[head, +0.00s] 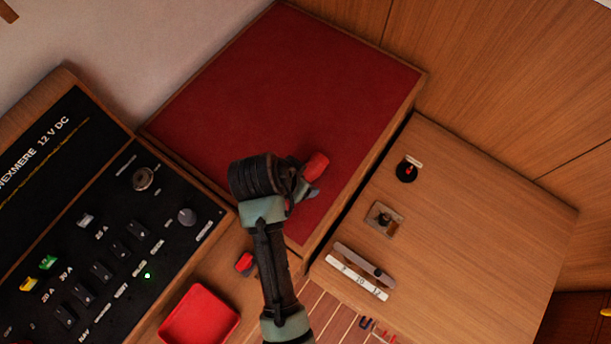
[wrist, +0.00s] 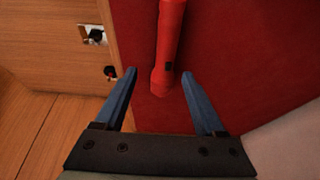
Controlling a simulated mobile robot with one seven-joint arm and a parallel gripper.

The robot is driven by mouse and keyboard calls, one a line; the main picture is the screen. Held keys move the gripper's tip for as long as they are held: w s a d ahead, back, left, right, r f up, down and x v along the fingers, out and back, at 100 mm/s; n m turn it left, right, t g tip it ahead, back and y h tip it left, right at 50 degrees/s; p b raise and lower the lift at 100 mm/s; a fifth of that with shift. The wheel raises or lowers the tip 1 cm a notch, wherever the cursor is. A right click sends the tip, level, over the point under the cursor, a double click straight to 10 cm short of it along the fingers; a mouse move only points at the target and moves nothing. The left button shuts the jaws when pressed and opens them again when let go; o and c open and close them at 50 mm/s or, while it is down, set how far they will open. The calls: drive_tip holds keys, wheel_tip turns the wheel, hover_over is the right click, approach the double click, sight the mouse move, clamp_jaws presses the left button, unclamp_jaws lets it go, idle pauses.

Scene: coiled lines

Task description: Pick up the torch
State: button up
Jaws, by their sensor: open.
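The torch is a red cylinder (wrist: 167,45) lying on the dark red padded top (wrist: 230,60). In the wrist view it runs from the upper edge down to between my fingertips, with a small dark switch on its side. In the head view only its red end (head: 316,165) shows beside my gripper, and my arm hides the rest. My gripper (wrist: 158,75) is open, with one blue finger on each side of the torch's near end.
A black switch panel (head: 95,245) stands at the left. The wooden counter (head: 480,230) at the right carries fittings. The padded top is clear beyond the torch.

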sight(318, 162)
drive_tip(key=shift+w+a+p+x, duration=0.15)
drive_tip(key=shift+p+x, duration=0.1)
drive_tip(key=shift+x, duration=1.25)
drive_tip(key=shift+w+a+p+x, duration=0.1)
drive_tip(key=shift+w+p+x, duration=0.15)
drive_tip(key=shift+x, duration=1.25)
drive_tip(key=shift+r, duration=0.1)
drive_tip(key=shift+s, duration=0.1)
drive_tip(key=shift+c, duration=0.2)
clamp_jaws()
